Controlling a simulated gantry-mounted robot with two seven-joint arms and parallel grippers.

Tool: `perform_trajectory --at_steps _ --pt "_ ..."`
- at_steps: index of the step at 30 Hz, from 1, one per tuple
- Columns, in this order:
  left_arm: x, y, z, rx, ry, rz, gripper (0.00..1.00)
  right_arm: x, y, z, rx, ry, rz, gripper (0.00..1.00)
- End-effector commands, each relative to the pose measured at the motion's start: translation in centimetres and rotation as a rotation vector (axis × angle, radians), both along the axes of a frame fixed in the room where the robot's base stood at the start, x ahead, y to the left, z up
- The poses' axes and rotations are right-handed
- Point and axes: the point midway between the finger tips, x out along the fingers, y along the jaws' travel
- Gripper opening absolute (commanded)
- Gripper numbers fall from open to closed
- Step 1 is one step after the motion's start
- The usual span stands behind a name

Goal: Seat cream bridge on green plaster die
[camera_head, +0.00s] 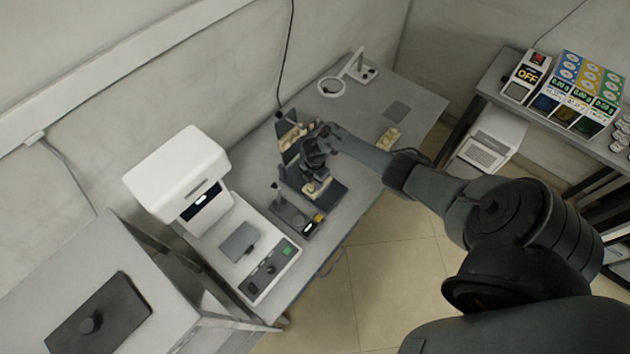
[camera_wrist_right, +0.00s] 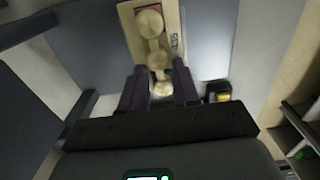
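A cream bridge (camera_wrist_right: 158,60) of rounded, tooth-like units shows in the right wrist view, one end between my fingers. My right gripper (camera_wrist_right: 160,80) has a finger on each side of that end, with almost no gap, and appears shut on it. Beyond the fingers, the bridge overlaps a tan block (camera_wrist_right: 172,15) with dark lettering and a reddish patch; I cannot tell whether they touch. In the head view, my right gripper (camera_head: 318,162) is above a dark stand with a pale block (camera_head: 318,187). No clearly green die can be made out. My left gripper is out of view.
A white machine (camera_head: 180,170) stands left on the grey bench (camera_head: 350,115). A small device with a yellow part (camera_head: 318,218) sits near the front edge. Another cream piece (camera_head: 390,138) lies at right. A magnifier lamp (camera_head: 332,87) stands at the back.

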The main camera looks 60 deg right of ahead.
Motion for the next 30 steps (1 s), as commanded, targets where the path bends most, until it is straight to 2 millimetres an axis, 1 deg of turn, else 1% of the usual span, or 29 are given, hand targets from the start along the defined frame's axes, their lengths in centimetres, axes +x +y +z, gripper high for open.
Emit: perform_trajectory --at_steps 1,3,4,12,16,20,30 --pt "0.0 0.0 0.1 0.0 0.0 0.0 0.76 0.0 0.0 0.1 0.0 0.0 0.0 0.39" --pt "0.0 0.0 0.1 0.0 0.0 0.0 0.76 0.0 0.0 0.1 0.0 0.0 0.0 0.5" --pt "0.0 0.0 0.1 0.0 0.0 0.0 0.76 0.0 0.0 0.1 0.0 0.0 0.0 0.54" --pt "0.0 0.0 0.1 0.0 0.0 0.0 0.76 0.0 0.0 0.1 0.0 0.0 0.0 0.54" --pt "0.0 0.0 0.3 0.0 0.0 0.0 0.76 0.0 -0.1 0.7 -0.001 -0.001 0.0 0.54" --pt "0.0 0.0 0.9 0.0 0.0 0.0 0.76 0.0 -0.1 2.3 0.0 -0.002 0.001 0.54" --pt "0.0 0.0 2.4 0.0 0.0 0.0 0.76 0.1 -0.1 8.0 -0.001 -0.003 0.002 0.54"
